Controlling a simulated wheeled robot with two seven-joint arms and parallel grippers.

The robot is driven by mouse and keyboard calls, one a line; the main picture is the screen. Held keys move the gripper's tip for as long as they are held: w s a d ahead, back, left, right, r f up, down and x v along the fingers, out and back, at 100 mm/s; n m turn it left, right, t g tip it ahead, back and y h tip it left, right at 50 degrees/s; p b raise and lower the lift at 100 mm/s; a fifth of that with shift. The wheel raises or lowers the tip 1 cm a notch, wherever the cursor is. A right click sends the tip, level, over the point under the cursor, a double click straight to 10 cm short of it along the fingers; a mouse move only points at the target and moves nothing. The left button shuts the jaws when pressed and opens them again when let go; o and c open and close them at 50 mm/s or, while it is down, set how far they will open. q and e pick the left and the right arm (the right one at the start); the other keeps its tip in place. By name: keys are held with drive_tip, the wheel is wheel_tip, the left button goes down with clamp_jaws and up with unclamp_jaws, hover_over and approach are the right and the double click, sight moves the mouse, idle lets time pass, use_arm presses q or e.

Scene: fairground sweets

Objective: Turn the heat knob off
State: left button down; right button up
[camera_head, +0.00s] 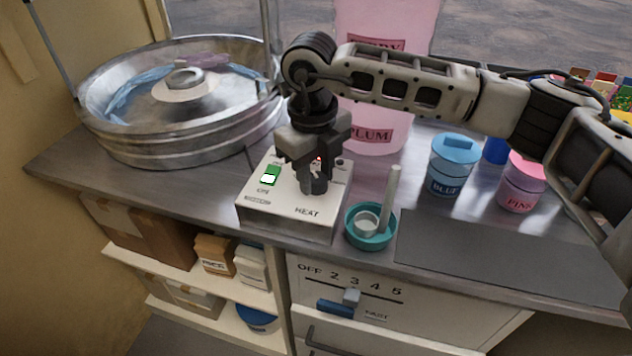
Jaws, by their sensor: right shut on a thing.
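The heat control box (265,214) is a pale box marked HEAT, standing on the metal counter left of centre. The heat knob (316,184) is a dark knob on its top, partly hidden by my fingers. My right gripper (314,178) points down from above and is shut on the knob. A green-lit switch (270,175) is on the left of the box top. A small red light (320,159) shows behind the gripper. The knob's pointer and scale cannot be read. My left gripper is not in view.
A large metal floss pan (150,148) stands at the back left. A teal bowl (371,236) with a stick in it sits close to the box's right side. Blue (452,165) and pink (522,182) jars stand further right. A slider panel marked OFF to 5 (400,312) is below the counter.

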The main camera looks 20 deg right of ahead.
drive_tip(key=n+b, duration=0.2)
drive_tip(key=n, duration=0.1)
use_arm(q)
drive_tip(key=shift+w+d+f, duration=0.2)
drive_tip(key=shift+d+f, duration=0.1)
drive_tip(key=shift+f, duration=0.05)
use_arm(e)
drive_tip(key=shift+n, duration=0.5)
use_arm(q)
drive_tip(key=shift+b, duration=0.3)
use_arm(e)
drive_tip(key=shift+r, duration=0.1)
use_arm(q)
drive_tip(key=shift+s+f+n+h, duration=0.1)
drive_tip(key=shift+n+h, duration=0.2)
use_arm(e)
drive_tip(key=o, duration=1)
drive_tip(key=shift+c, duration=0.2)
drive_tip(key=shift+r, duration=0.1)
